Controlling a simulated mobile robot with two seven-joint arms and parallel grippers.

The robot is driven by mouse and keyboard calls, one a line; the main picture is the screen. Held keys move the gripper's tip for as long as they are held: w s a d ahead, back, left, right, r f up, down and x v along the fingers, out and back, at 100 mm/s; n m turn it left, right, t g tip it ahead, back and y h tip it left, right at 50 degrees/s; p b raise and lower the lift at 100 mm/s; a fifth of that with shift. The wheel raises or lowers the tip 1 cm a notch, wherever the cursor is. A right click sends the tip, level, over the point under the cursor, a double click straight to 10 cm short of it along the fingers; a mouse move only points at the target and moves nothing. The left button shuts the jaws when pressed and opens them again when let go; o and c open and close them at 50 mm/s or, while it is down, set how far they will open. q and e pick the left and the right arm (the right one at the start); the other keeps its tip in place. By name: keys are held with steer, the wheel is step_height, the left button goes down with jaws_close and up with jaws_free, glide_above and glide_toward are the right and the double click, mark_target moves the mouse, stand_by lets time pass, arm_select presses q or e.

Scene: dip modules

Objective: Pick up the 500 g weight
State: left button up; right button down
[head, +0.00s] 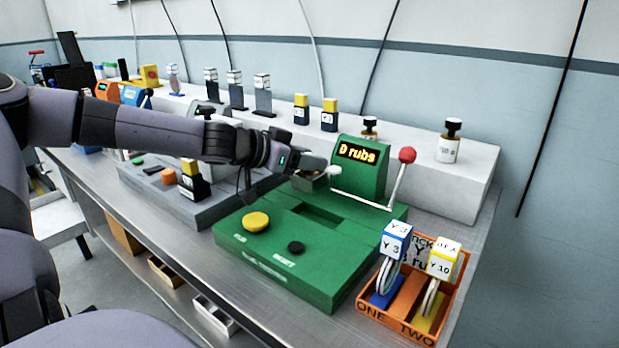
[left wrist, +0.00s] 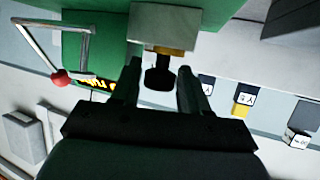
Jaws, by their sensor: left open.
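My left gripper (head: 313,165) reaches over the back of the green rubbing machine (head: 255,268), beside its display. In the left wrist view, which is upside down, the gripper (left wrist: 159,80) is open. A black knob (left wrist: 158,79) on a brass-coloured neck stands between its fingers, with gaps seen on both sides. The knob piece sits on a grey block (left wrist: 163,27), which also shows in the head view (head: 308,183). No mass label is readable on it. Two other black-knobbed weights, a brass one (head: 370,128) and a white-bodied one (head: 450,142), stand on the shelf.
The display housing (head: 361,176) and a red-knobbed lever (head: 407,155) are just right of the gripper. An orange tray (head: 369,312) with labelled blocks is at the front right. Several labelled stands line the white shelf (head: 468,184) behind.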

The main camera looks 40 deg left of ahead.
arm_select(q)
steer(key=shift+w+f, duration=0.1)
steer(key=shift+w, duration=0.2)
jaws_close()
steer(key=shift+r, duration=0.25)
